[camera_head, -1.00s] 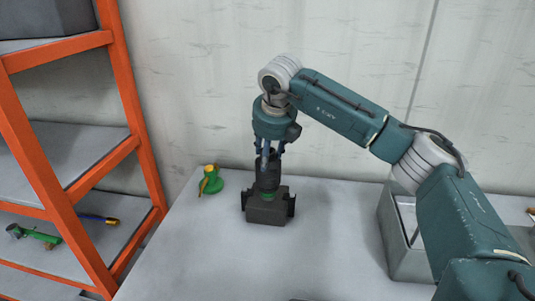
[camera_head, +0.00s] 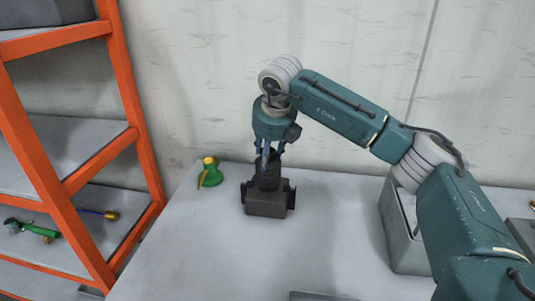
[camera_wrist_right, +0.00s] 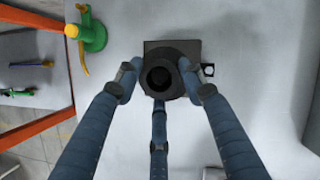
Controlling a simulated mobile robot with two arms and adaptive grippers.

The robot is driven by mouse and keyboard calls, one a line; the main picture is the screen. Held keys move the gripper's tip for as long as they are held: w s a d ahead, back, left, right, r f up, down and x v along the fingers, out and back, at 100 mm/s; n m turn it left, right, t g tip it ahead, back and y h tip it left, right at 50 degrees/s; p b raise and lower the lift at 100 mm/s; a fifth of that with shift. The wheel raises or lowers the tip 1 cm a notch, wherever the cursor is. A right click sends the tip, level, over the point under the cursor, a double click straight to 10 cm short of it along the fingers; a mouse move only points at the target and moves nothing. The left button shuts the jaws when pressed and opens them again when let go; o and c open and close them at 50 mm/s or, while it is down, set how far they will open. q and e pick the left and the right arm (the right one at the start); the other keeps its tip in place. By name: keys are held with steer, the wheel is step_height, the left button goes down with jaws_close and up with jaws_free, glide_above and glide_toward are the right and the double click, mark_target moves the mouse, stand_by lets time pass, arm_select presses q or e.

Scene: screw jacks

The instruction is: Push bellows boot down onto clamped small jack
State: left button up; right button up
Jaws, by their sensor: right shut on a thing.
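The black bellows boot (camera_head: 268,181) stands upright over the dark clamp block (camera_head: 266,207) on the table. The small jack is hidden under the boot, with no green showing between boot and clamp. My right gripper (camera_head: 268,157) points straight down and is shut around the boot's upper part. In the right wrist view the boot (camera_wrist_right: 160,62) is a dark ring with a round opening, held among the blue fingers, and the clamp block (camera_wrist_right: 180,46) shows behind it. My left gripper is not in view.
A green jack with a yellow top (camera_head: 210,173) stands left of the clamp, near the wall. An orange-framed shelf (camera_head: 140,135) borders the table's left. A grey bin (camera_head: 405,247) stands at right.

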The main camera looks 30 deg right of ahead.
steer(key=shift+f, duration=0.4)
stand_by(0.4)
steer(key=o, duration=1.4)
steer(key=v, duration=1.2)
steer(key=shift+s, duration=0.1)
